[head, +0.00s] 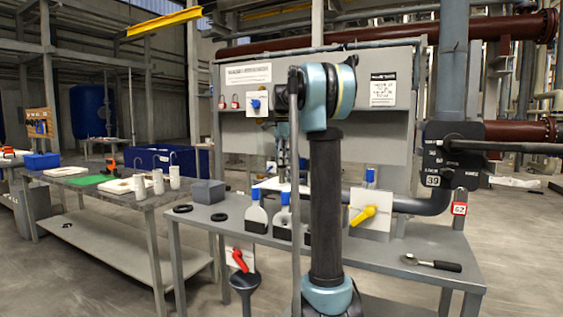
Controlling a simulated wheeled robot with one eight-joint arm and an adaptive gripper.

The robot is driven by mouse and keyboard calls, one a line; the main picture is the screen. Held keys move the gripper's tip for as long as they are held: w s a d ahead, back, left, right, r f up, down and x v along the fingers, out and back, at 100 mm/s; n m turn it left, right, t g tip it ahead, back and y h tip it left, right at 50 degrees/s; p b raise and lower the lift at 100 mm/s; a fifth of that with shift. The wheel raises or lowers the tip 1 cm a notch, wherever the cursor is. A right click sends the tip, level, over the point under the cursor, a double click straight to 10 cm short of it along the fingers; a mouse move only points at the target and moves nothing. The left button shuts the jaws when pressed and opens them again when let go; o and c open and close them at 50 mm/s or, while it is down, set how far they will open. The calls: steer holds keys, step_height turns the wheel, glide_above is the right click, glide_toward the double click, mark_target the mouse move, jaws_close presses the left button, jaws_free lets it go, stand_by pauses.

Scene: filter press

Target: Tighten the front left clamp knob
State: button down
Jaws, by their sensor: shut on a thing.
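My gripper (284,168) is small and partly hidden behind my own arm and a thin upright pole, over the middle of the near bench. It points down and is shut on what appears to be the front left clamp knob, though its fingertips and the knob are too small and covered to make out. A pale, flat piece (270,185) shows just below it, perhaps part of the filter press. The other clamp knobs cannot be picked out.
A yellow-handled valve (362,216) stands right of my arm, a red-handled one (238,259) below the bench edge. A second table (75,185) stands left.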

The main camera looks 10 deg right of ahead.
steer(key=shift+w+a, duration=0.1)
steer(key=shift+w, duration=0.05)
stand_by(0.3)
steer(key=c, duration=1.6)
jaws_free()
steer(key=shift+o, duration=0.2)
steer(key=shift+r, duration=0.1)
step_height(320, 180, up, 12)
steer(key=shift+f, duration=0.2)
steer(key=s+f+n+t, duration=0.1)
steer(key=s+f+n, duration=0.3)
steer(key=s+f, duration=0.6)
steer(key=s+f+n, duration=0.4)
steer(key=s+f, duration=0.2)
steer(key=s, duration=0.7)
steer(key=s+f+n, duration=0.4)
steer(key=s+f, duration=0.6)
steer(key=f, duration=0.4)
steer(key=s+f+n+t, duration=0.1)
steer(key=s+f+n, duration=0.3)
steer(key=s+f, duration=0.7)
step_height(320, 180, down, 3)
steer(key=shift+f, duration=0.1)
